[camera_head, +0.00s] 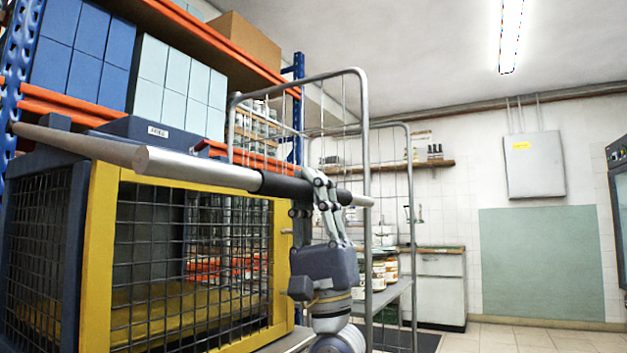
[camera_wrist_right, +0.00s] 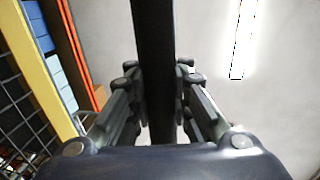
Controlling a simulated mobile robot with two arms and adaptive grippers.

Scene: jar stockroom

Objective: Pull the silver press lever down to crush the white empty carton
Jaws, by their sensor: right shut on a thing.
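The silver press lever (camera_head: 205,167) is a long bar that runs nearly level across the front of the press, with a black grip section near its right end. My right gripper (camera_head: 318,190) is shut on that black grip. In the right wrist view the black grip (camera_wrist_right: 154,60) passes between the two fingers (camera_wrist_right: 158,100). The press (camera_head: 98,250) is a dark cage with a yellow door frame and wire mesh. A yellow surface shows inside it through the mesh. I cannot make out the white carton in either view. My left gripper is not in view.
A blue and orange rack (camera_head: 60,105) with blue and pale boxes stands behind the press. A wire-sided trolley (camera_head: 366,120) stands just right of my right gripper, with jars on its shelf. Open floor (camera_head: 530,340) lies at the far right.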

